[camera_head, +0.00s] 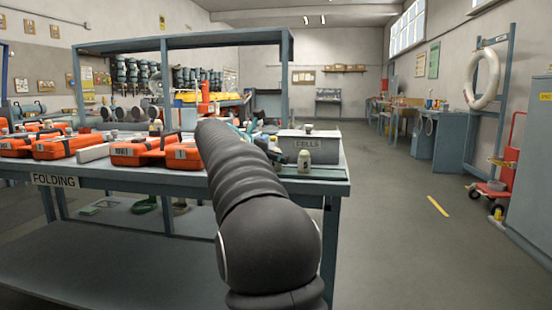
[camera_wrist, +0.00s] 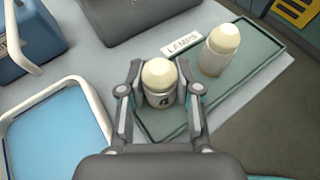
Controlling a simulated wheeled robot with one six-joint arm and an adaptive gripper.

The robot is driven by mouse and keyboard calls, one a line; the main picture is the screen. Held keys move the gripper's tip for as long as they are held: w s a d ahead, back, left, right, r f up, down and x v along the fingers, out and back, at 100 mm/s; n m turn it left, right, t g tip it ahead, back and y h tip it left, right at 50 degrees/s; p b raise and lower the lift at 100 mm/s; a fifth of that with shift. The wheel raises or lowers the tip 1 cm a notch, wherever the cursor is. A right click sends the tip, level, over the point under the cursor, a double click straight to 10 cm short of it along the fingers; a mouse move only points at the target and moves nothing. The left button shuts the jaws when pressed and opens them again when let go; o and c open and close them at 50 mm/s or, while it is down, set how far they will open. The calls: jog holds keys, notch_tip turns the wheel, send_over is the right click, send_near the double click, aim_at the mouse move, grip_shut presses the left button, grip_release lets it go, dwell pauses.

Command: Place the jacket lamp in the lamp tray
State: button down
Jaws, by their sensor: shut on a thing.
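My gripper (camera_wrist: 160,95) is shut on a jacket lamp (camera_wrist: 160,83), with one finger on each side of it. The lamp has a cream dome top and a pale body with a dark number mark. In the wrist view it appears over the near left part of the green lamp tray (camera_wrist: 258,80); I cannot tell whether it touches the tray. A second, similar lamp (camera_wrist: 220,50) stands in the tray. A lamp (camera_head: 304,160) and the tray edge (camera_head: 290,174) show at the bench's right end in the head view. There, my arm hides the gripper.
A "LAMPS" label (camera_wrist: 181,44) lies beside the tray. A grey "CELLS" box (camera_head: 308,146) stands behind it. A blue tray with a white rim (camera_wrist: 50,135) is at left in the wrist view. Orange cases (camera_head: 140,152) fill the bench's left side. Open floor (camera_head: 400,200) lies right of the bench.

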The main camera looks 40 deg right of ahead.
jog(key=c, duration=0.8)
grip_release()
jog(key=shift+a+r, duration=0.25)
jog(key=shift+r, duration=0.05)
jog(key=p+v, duration=0.1)
jog(key=v, duration=1)
jog(key=shift+a+p, duration=0.2)
jog(key=shift+p, duration=0.15)
jog(key=s+a+f+m+t+y, duration=0.4)
jog(key=s+a+f+m+y, duration=0.9)
jog(key=s+a+f+m, duration=0.6)
jog(key=s+a+f, duration=0.6)
jog(key=s+f, duration=0.3)
jog(key=s, duration=0.1)
jog(key=shift+a+f, duration=0.3)
jog(key=shift+f, duration=0.1)
